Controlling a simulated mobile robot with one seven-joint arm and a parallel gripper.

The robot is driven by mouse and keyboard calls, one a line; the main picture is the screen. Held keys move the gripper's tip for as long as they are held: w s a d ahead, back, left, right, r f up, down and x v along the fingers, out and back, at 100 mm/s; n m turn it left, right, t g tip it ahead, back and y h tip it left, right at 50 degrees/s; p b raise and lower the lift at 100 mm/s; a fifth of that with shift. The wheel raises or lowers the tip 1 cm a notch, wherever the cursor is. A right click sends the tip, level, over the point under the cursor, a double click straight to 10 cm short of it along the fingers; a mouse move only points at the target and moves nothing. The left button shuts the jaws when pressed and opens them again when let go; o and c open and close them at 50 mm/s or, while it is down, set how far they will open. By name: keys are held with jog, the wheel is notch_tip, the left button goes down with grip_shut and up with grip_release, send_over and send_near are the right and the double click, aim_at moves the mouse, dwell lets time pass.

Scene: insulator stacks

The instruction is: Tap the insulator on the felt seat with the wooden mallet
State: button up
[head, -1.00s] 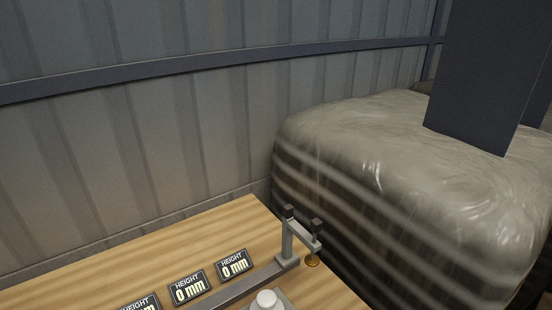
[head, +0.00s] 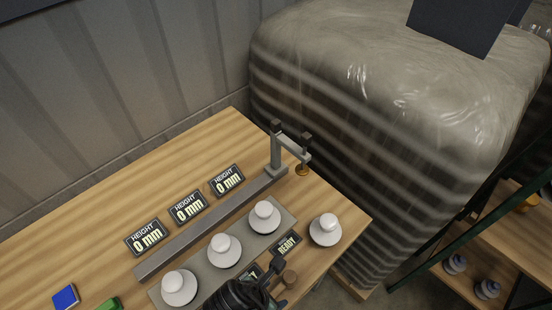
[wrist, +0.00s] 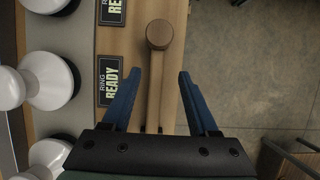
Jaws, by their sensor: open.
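The wooden mallet (head: 290,278) lies at the front edge of the bench; its round brown head (wrist: 159,34) and handle show in the wrist view. My gripper (wrist: 159,78) is open, its blue fingers on either side of the handle, holding nothing. In the head view my gripper (head: 274,279) is at the bottom, beside the mallet and partly covering it. White insulators stand on a grey plate (head: 200,270): a left one (head: 180,286), a middle one (head: 224,250) and a right one (head: 264,217). Another insulator (head: 325,230) stands apart at the right. I cannot tell which support is the felt seat.
Height displays (head: 188,207) reading 0 mm stand behind a grey rail (head: 205,230). A gauge bracket (head: 277,150) rises at its right end. A ready sign (head: 288,244) lies beside the plate. A wrapped pallet (head: 400,110) stands behind; a shelf (head: 480,250) is at the right.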

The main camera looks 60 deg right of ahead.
aim_at(275, 293)
jog(key=shift+w+p+x, duration=0.2)
jog(key=shift+p+x, duration=0.15)
jog(key=shift+x, duration=2.05)
grip_shut()
